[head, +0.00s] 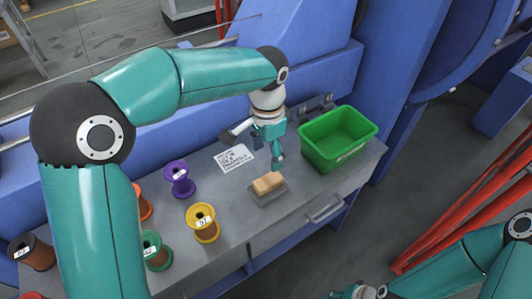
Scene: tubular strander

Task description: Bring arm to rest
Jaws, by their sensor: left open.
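My left arm (220,77) reaches in from the left, bent at the elbow. Its gripper (269,152) points down above the grey work table (295,203). It is open, with nothing seen between its fingers. It is behind a tan block on a small grey tray and left of a green bin; I cannot tell its exact height. My right arm (455,269) is low at the right. Its gripper (350,292) is partly cut off by the bottom edge, so its fingers are unclear.
The green bin (337,164) looks empty. The tan block (267,183) lies on its tray (281,193). Purple (179,180), yellow (203,224) and green (156,252) spools stand left, beside a white written sheet (234,158). Blue machinery (325,70) rises behind; red bars (470,213) stand right.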

